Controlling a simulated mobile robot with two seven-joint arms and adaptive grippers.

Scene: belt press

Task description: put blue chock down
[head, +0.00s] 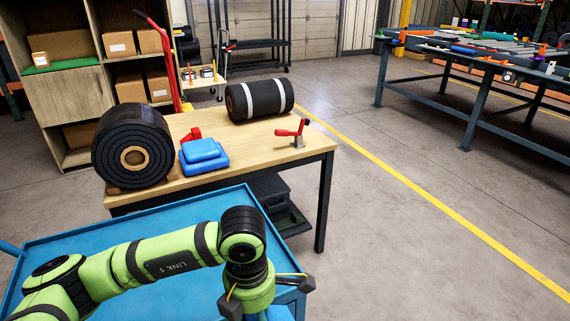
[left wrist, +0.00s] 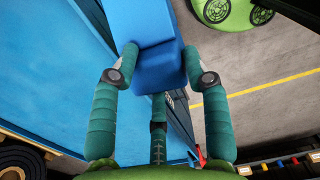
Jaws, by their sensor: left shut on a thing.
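My left gripper (head: 268,297) is over the right end of the blue cart in the head view. In the left wrist view its fingers are shut on a blue chock (left wrist: 158,68), which reaches past the fingertips. In the head view my own arm and gripper hide most of the held chock. Another blue chock (head: 203,156) lies on the wooden table, just right of the large black belt roll (head: 133,145). My right gripper is in neither view.
The blue cart (head: 110,235) stands in front of the wooden table (head: 240,154). A wrapped roll (head: 260,100) and a red clamp (head: 298,134) are on the table. Shelves with boxes stand at the back left. Open floor lies to the right.

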